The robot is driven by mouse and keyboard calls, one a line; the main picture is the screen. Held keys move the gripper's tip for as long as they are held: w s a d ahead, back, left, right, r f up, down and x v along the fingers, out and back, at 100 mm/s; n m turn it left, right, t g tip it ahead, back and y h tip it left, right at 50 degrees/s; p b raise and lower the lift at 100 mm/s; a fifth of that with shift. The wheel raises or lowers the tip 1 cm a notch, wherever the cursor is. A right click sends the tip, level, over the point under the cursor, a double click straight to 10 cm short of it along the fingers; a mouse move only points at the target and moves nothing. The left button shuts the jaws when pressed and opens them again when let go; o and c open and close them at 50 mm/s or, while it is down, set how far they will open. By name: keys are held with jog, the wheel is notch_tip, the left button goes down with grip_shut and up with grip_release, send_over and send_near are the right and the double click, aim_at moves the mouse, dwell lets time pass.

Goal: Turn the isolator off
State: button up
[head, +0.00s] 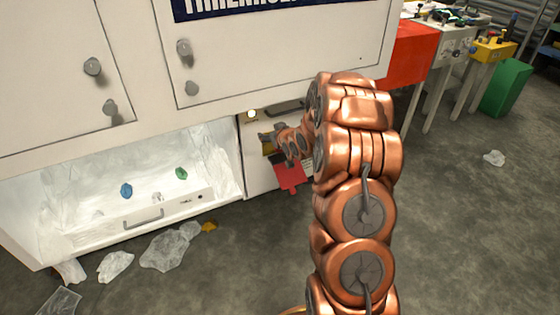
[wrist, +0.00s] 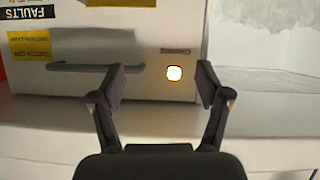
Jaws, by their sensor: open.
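A pale control cabinet (head: 259,173) stands under the big white machine, right of its open bay. It carries a small lit lamp (head: 251,113), a dark horizontal bar (head: 285,107) and a red piece (head: 290,178) low on its front. I cannot tell for sure which part is the isolator. In the wrist view the lamp (wrist: 174,73) shows between the fingers of my gripper (wrist: 160,82), and the dark bar (wrist: 80,67) runs behind the left finger. My gripper is open and empty in front of the cabinet. My arm hides part of the cabinet's right side.
Yellow labels (wrist: 28,46) and a black FAULTS label (wrist: 27,13) are on the cabinet, inverted in the wrist view. A drawer front (head: 150,212) and clear film (head: 165,250) lie left. The red unit (head: 412,52) stands right. Open floor (head: 460,230) is at right.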

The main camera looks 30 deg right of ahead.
aim_at(280, 152)
jog(key=d+f+t+b, duration=0.3)
jog(key=d+f+b, duration=0.15)
jog(key=f, duration=0.35)
jog(key=d+f+t+b, duration=0.25)
jog(key=f+b, duration=0.25)
jog(key=f, duration=0.4)
jog(key=shift+m+g, duration=0.25)
jog(key=shift+m, duration=0.05)
jog(key=w+b, duration=0.1)
jog(key=w, duration=0.1)
jog(key=w+b, duration=0.1)
jog(key=w, duration=0.1)
jog(key=w+d, duration=0.1)
jog(key=w, duration=0.1)
jog(key=shift+w+r+b, duration=0.2)
jog(key=shift+w+b, duration=0.1)
jog(key=shift+b, duration=0.1)
jog(key=shift+w+d+r, duration=0.1)
jog(key=shift+w+r, duration=0.05)
jog(key=shift+w, duration=0.75)
jog(key=c, duration=1.2)
